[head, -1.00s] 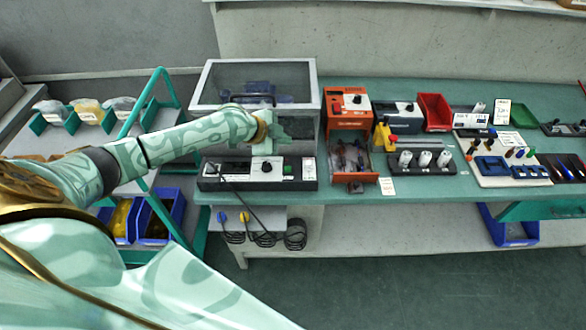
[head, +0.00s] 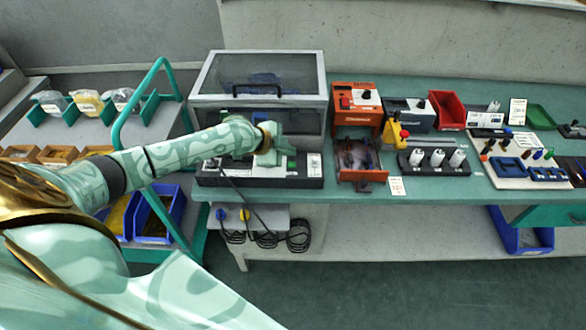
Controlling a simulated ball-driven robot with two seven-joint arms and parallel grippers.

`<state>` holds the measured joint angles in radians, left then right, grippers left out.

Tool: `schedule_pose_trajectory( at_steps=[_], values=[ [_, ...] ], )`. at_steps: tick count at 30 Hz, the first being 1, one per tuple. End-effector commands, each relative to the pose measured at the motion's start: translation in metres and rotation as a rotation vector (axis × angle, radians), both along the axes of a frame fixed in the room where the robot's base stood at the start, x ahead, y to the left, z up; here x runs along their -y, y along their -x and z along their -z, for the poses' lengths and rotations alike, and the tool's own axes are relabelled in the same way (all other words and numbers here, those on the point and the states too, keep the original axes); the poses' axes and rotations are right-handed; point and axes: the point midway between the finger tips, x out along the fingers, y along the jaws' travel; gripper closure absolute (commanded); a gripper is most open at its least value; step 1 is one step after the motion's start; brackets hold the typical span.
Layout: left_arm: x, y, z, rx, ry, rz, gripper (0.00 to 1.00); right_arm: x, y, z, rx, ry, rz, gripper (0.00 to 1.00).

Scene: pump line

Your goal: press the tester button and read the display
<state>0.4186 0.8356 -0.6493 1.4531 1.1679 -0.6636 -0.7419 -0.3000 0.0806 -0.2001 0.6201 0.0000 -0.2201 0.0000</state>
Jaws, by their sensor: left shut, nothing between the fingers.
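The tester (head: 313,170) is a low black-and-white box at the front left edge of the bench. A green button (head: 291,166) shows on its right part, beside a small printed label. My left gripper (head: 270,157) is shut and empty, over the tester just left of the green button. I cannot tell whether its tips touch the tester. My left forearm and gripper cover much of the tester's top, and I cannot read any display. My right gripper is not in view.
A clear-windowed case (head: 258,72) with a dark handle stands right behind the tester. An orange unit (head: 357,102) and an open orange tray (head: 358,160) stand to its right. A black cable (head: 240,198) hangs off the front edge. A green rail (head: 165,100) rises at left.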

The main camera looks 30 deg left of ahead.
Motion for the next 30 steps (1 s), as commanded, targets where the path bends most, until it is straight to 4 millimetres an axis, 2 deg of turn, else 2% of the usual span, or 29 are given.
schedule_pose_trajectory(
  at_steps=[1, 6, 30],
  values=[
    [-0.0003, -0.0001, 0.0108, -0.001, -0.001, 0.0, 1.0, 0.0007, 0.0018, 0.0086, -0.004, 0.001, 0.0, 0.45],
    [-0.0005, -0.0004, 0.0199, 0.001, 0.0, -0.001, 1.0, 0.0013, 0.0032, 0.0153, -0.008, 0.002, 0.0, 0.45],
    [-0.0004, -0.0002, 0.0195, 0.001, 0.0, -0.001, 1.0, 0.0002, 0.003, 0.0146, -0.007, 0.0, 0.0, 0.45]
  ],
)
